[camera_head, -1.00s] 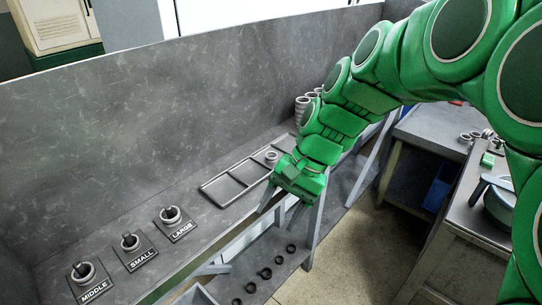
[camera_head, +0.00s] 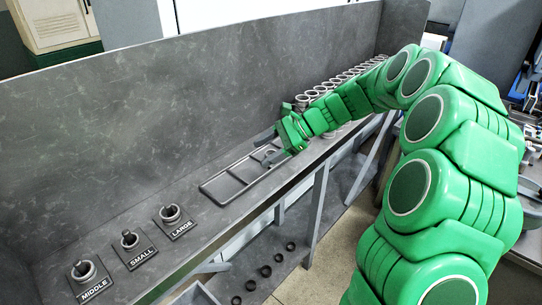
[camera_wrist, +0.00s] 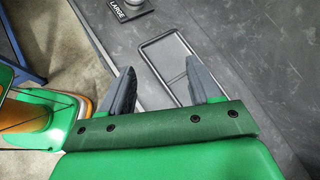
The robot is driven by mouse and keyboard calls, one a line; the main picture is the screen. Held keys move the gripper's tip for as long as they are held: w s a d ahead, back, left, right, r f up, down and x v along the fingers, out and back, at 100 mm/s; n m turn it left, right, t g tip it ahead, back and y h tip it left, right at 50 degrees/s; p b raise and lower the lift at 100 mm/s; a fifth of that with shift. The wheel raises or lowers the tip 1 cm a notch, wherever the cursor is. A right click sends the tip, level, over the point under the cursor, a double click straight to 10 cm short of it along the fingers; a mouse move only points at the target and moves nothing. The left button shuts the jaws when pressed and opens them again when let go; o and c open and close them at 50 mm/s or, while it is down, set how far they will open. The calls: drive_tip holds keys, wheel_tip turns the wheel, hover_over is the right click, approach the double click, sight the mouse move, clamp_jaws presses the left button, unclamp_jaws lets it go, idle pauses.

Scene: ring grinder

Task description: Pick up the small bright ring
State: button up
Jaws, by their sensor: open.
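My gripper (camera_head: 264,146) is open over the right end of the flat framed tray (camera_head: 205,190) on the grey bench, with its fingers pointing left. I cannot tell whether a finger touches the ring.
Rings stand on label plates marked MIDDLE (camera_head: 83,270), SMALL (camera_head: 130,239) and LARGE (camera_head: 170,213) at left. Several rings (camera_head: 325,90) line the bench's far right. A tall back panel (camera_head: 150,125) rises behind. Several dark rings (camera_head: 265,271) lie on a lower shelf.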

drive_tip(key=w+d+f+m+t+y, duration=0.1)
drive_tip(key=w+d+f+m+t, duration=0.2)
drive_tip(key=w, duration=0.5)
drive_tip(key=m+t, duration=0.1)
drive_tip(key=m, duration=0.4)
approach(266, 153)
drive_tip(key=shift+s+d+f+y, duration=0.15)
drive_tip(key=shift+d+y, duration=0.15)
drive_tip(key=shift+d, duration=0.35)
drive_tip(key=shift+x, duration=3.9)
drive_tip(key=shift+d+t, duration=0.1)
drive_tip(key=shift+t, duration=0.2)
drive_tip(key=c, duration=0.9)
